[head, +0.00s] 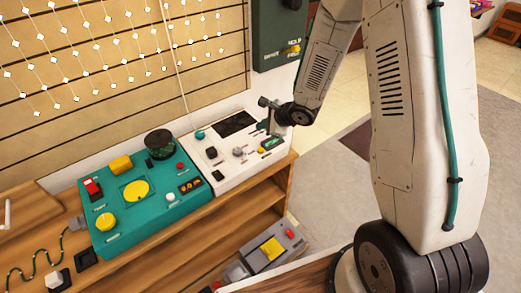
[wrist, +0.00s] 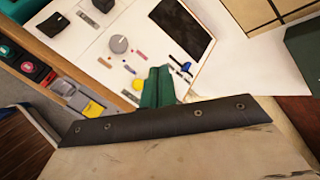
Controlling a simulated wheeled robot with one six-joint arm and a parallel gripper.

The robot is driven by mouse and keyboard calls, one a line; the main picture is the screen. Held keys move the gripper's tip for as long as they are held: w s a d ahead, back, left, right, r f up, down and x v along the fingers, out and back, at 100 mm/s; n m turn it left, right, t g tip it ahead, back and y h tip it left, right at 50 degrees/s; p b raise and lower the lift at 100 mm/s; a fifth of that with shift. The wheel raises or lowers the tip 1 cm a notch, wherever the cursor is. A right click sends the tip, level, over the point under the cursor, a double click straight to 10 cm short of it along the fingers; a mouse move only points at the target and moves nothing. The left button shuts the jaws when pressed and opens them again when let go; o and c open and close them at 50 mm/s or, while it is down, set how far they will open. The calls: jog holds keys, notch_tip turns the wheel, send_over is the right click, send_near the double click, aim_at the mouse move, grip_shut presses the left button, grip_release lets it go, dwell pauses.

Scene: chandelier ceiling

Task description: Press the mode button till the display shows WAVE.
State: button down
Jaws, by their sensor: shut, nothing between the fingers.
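The white control panel (head: 222,160) sits on a wooden shelf, its face carrying a large dark screen (head: 235,124), a grey knob (wrist: 118,44) and several small buttons. A small green-lit display (head: 271,143) shows near its right end; its text is too small to read. I cannot tell which control is the mode button. My gripper (head: 268,127) is over the right part of the panel. In the wrist view its teal fingers (wrist: 158,75) are together and empty, pointing at the panel face near a blue control (wrist: 181,69). Contact with any button cannot be told.
A teal panel (head: 145,222) with yellow and red controls stands left of the white one. A grey box (head: 275,248) with a yellow patch sits lower down. A dark green wall box (head: 279,35) hangs behind my arm. Open floor (head: 340,150) lies to the right.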

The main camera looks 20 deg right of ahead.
aim_at(263, 151)
jog(key=shift+f, duration=4.4)
jog(key=shift+f, duration=0.4)
jog(key=shift+f, duration=0.5)
jog(key=shift+r, duration=0.95)
jog(key=shift+r, duration=2.5)
